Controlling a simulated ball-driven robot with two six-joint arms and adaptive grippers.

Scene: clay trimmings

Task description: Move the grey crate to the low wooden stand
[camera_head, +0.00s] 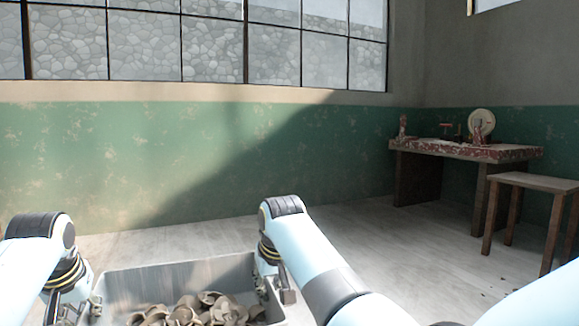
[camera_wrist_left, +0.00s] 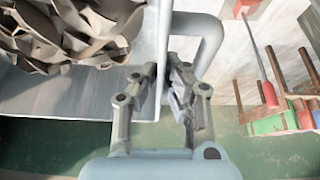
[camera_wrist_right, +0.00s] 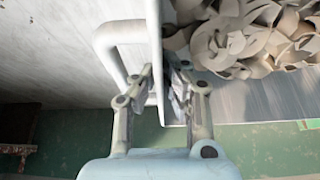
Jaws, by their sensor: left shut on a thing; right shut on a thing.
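The grey crate (camera_head: 180,278) is at the bottom of the head view, its near part cut off by the frame. Curled clay trimmings (camera_head: 200,309) lie in it. My left gripper (camera_head: 80,309) is at its left side and my right gripper (camera_head: 283,290) at its right side. In the left wrist view, the fingers (camera_wrist_left: 165,78) are shut on the crate's side wall by a pale handle (camera_wrist_left: 205,28). In the right wrist view, the fingers (camera_wrist_right: 165,78) are shut on the opposite side by another handle (camera_wrist_right: 108,58). I cannot tell which furniture is the low wooden stand.
A wooden stool-like table (camera_head: 533,181) stands at the right, before a stained workbench (camera_head: 465,151) with a round pale object (camera_head: 481,122). Bare floor (camera_head: 400,245) lies between the crate and these. The green wall is behind. Red and green objects show in the left wrist view.

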